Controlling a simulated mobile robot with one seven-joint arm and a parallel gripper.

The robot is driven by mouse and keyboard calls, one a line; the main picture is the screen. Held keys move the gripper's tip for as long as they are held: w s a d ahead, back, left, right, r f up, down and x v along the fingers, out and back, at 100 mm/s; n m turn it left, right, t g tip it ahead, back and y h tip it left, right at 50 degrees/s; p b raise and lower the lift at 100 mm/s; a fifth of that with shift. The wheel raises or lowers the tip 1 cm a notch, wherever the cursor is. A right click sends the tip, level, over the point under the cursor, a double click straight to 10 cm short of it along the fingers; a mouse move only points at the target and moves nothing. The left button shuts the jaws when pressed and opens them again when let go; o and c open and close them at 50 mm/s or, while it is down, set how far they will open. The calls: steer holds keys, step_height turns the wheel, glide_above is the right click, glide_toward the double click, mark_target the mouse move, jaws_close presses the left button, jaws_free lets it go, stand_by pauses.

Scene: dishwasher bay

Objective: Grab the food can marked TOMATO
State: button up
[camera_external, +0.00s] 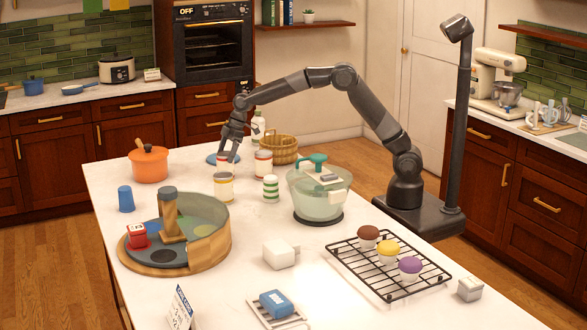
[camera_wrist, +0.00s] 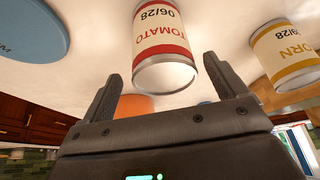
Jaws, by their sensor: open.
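The can marked TOMATO (camera_wrist: 163,50) shows at the top middle of the wrist view, with a cream label, red bands and a bare metal end. My gripper (camera_wrist: 160,76) is open, and the can appears between and beyond its two fingers. I see no contact. In the outside view my gripper (camera_external: 229,148) points down over the far part of the white counter, close above a red-marked can (camera_external: 226,158). Another red-banded can (camera_external: 263,164) stands just to its right. The labels are too small to read in that view.
A can with yellow bands marked ORN (camera_wrist: 283,55) stands at the right of the wrist view. A blue disc (camera_wrist: 30,30) lies at the left. A green-striped can (camera_external: 271,189), an orange pot (camera_external: 149,166) and a wicker basket (camera_external: 284,149) stand nearby on the counter.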

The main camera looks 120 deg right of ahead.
mark_target(224, 162)
steer(key=x, duration=0.4)
steer(key=shift+a+f, duration=0.15)
steer(key=shift+a, duration=0.05)
steer(key=c, duration=1.4)
